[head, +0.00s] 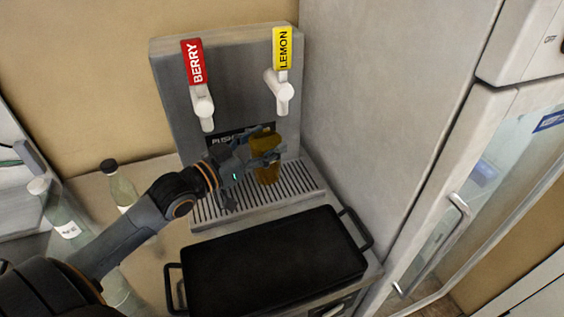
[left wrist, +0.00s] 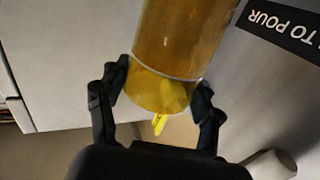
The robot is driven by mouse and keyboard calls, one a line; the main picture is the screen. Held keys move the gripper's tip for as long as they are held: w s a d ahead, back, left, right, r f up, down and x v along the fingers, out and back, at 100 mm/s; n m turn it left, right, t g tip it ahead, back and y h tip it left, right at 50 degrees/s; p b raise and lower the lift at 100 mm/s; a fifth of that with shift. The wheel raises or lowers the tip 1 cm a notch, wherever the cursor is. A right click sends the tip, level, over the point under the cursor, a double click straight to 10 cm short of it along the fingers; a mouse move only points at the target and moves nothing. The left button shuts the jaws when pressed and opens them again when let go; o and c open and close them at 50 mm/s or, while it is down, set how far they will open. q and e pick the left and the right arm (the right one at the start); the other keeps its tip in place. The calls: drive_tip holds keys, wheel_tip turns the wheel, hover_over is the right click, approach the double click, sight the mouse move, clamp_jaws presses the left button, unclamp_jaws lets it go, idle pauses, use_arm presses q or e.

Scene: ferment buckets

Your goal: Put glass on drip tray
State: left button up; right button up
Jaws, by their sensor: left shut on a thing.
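An amber glass (head: 267,172) stands upright, or nearly so, over the right part of the slatted drip tray (head: 215,209), below the lemon tap. My left gripper (head: 266,150) is shut on it near its upper part. In the left wrist view the glass (left wrist: 180,50) sits between the two fingers (left wrist: 163,95). I cannot tell whether the glass base touches the tray slats. My right gripper is not in view.
The dispenser has a red berry tap (head: 194,62) and a yellow lemon tap (head: 282,50). A black griddle pan (head: 275,262) lies in front of the tray. Bottles (head: 122,185) stand at the left. A fridge wall (head: 385,110) bounds the right side.

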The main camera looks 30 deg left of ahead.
use_arm(q)
drive_tip(key=w+a+f, duration=0.1)
drive_tip(key=w+f, duration=1)
drive_tip(key=shift+w+a+f+p, duration=0.15)
drive_tip(key=shift+a+f+p, duration=0.2)
drive_tip(key=shift+f+p, duration=0.1)
drive_tip(key=shift+f, duration=0.1)
drive_tip(key=o, duration=1.7)
drive_tip(key=shift+o, duration=0.2)
